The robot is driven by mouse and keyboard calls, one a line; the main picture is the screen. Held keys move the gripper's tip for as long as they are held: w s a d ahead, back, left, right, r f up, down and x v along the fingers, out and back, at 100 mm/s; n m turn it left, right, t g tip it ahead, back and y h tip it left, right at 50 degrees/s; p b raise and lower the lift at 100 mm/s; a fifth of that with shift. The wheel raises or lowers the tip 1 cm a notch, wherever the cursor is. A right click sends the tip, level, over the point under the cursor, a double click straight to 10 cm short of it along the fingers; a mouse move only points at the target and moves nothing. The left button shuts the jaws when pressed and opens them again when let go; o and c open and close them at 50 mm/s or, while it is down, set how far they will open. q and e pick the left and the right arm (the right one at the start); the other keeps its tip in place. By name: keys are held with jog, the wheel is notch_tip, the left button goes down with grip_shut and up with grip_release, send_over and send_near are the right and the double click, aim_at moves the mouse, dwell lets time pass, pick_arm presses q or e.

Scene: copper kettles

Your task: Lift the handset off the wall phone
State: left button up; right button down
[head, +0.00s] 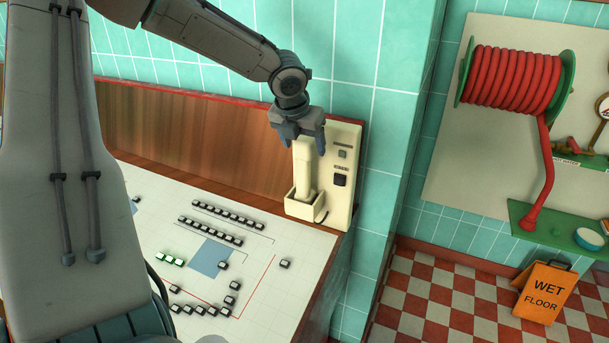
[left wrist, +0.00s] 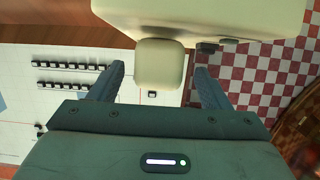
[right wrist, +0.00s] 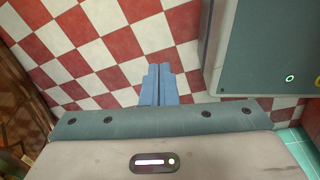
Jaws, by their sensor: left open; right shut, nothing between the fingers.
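The cream wall phone (head: 343,175) is fixed at the right end of the wooden back panel. Its handset (head: 307,168) stands upright in the cradle box (head: 302,207) on the phone's left side. My left gripper (head: 303,145) is open over the handset's upper end, pointing down. In the left wrist view the handset's end (left wrist: 160,66) sits between the two spread fingers, with a gap on each side, and the phone body (left wrist: 200,18) is behind it. My right gripper (right wrist: 160,72) is shut and empty above the checkered floor; it is not seen in the head view.
A white control desk (head: 160,235) with several small dark buttons lies below the phone. A tiled wall corner (head: 395,130) stands just right of it. Further right are a red hose reel (head: 512,80), a green shelf (head: 560,228) and an orange wet-floor sign (head: 545,293).

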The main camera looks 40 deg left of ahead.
aim_at(304, 154)
pick_arm(q)
jog(key=x, duration=0.3)
jog(key=shift+s+f+p, duration=0.15)
jog(key=shift+s+p, duration=0.05)
jog(key=shift+p, duration=0.1)
jog(key=shift+w+a+f, duration=0.1)
jog(key=shift+w+f, duration=0.2)
jog(key=shift+f, duration=0.25)
jog(key=shift+s, duration=0.1)
jog(key=shift+c, duration=0.4)
jog(key=shift+r, duration=0.1)
jog(key=c, duration=1.5)
